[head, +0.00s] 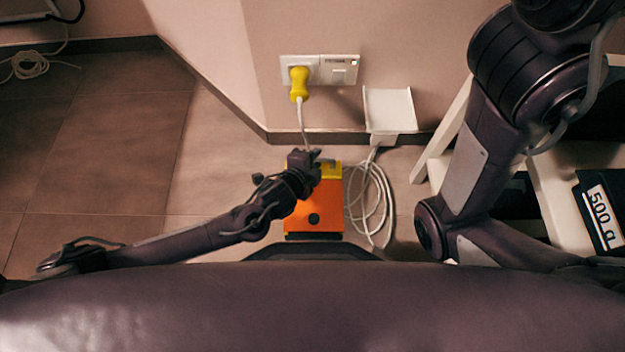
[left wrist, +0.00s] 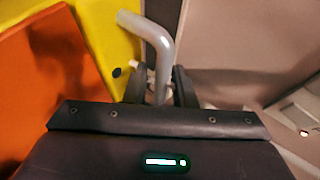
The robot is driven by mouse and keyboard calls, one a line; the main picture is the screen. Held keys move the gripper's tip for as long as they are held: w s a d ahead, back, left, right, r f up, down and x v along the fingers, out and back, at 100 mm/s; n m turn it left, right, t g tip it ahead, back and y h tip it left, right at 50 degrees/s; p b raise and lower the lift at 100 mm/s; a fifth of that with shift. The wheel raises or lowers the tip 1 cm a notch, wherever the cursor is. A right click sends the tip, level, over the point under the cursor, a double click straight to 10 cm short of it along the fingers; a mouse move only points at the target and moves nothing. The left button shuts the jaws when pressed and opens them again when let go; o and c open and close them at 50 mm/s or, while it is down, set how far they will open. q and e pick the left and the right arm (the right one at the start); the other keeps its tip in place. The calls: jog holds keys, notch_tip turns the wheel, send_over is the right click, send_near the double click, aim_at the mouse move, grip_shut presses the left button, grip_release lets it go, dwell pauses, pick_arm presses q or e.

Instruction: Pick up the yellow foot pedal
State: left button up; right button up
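The foot pedal, an orange block with a yellow part at its wall-side end, lies on the floor in the head view (head: 302,210). In the left wrist view its orange side (left wrist: 45,85) and yellow part (left wrist: 105,35) fill the upper left. My left gripper (head: 308,158) is at the yellow end and hides part of it. In the wrist view a bent grey tube (left wrist: 150,28) runs down between the fingers of my left gripper (left wrist: 163,75). I cannot tell whether the fingers press on it. My right arm shows at the right; its gripper is out of view.
A yellow plug (head: 299,82) sits in the wall socket plate (head: 334,69), its cable hanging toward the pedal. A white wall holder (head: 390,110) and coiled cable (head: 372,205) are right of the pedal. A white stand (head: 562,190) is at the right.

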pick_arm(q)
jog(key=shift+w+d+f, duration=0.1)
jog(key=shift+w+d, duration=0.05)
jog(key=shift+w, duration=0.1)
jog(key=shift+s, duration=0.1)
grip_shut()
dwell(0.8)
jog(key=shift+r, duration=0.25)
